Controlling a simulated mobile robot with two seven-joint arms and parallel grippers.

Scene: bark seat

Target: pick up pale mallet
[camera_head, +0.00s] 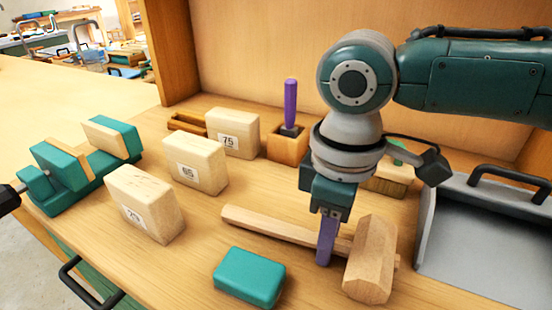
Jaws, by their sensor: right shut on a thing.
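The pale wooden mallet (370,262) lies on the wooden bench top, its head at the right and its handle (265,222) running to the left. My right gripper (326,250) points down over the handle, close to the head. It is shut on the handle, and its finger hides part of the handle there. The mallet appears to rest on or very near the bench.
A teal block (249,277) lies in front of the mallet. Pale blocks labelled 75 (235,130), 65 (196,165) and 73 (145,203) stand left. A teal vise (75,175) is far left. A grey dustpan-like tray (490,235) is right. A purple-handled tool (290,105) stands behind.

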